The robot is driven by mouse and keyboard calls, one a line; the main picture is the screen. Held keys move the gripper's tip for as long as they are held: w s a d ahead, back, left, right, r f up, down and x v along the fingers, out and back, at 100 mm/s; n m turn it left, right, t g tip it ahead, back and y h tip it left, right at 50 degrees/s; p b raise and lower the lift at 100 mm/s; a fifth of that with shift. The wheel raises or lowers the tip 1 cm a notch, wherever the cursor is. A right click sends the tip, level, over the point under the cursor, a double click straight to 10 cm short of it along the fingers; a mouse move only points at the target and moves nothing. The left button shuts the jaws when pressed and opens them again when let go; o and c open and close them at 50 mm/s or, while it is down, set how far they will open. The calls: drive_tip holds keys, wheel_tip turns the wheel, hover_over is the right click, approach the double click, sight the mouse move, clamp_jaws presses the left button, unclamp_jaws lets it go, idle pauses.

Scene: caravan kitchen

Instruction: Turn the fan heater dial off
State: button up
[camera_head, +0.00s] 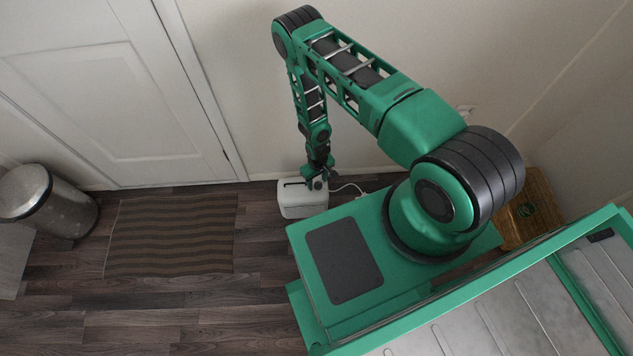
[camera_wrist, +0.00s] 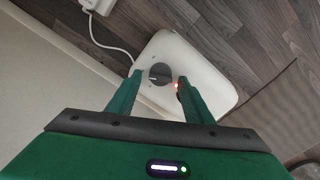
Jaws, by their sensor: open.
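The fan heater (camera_head: 303,205) is a small white box on the floor by the wall. In the wrist view the heater (camera_wrist: 205,75) shows its pale top with a dark round dial (camera_wrist: 159,73) and a small red light beside the dial. My gripper (camera_head: 317,184) is over the heater's top, pointing down. In the wrist view its two green fingers (camera_wrist: 158,84) are open, one on each side of the dial. Whether the fingers touch the dial I cannot tell. The dial bears a light mark, but its setting is too small to read.
A white cord (camera_head: 348,187) runs from the heater; a white plug block (camera_wrist: 98,6) lies on the floor in the wrist view. The wall is close behind. A striped mat (camera_head: 170,235) and a metal bin (camera_head: 50,202) are to the left.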

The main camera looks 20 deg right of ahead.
drive_tip(key=shift+f, duration=0.15)
drive_tip(key=c, duration=1)
drive_tip(key=shift+n, duration=0.4)
drive_tip(key=shift+c, duration=0.2)
drive_tip(key=n, duration=0.5)
drive_tip(key=shift+a+n, duration=0.1)
drive_tip(key=shift+n, duration=0.2)
drive_tip(key=n, duration=0.5)
drive_tip(key=shift+s, duration=0.15)
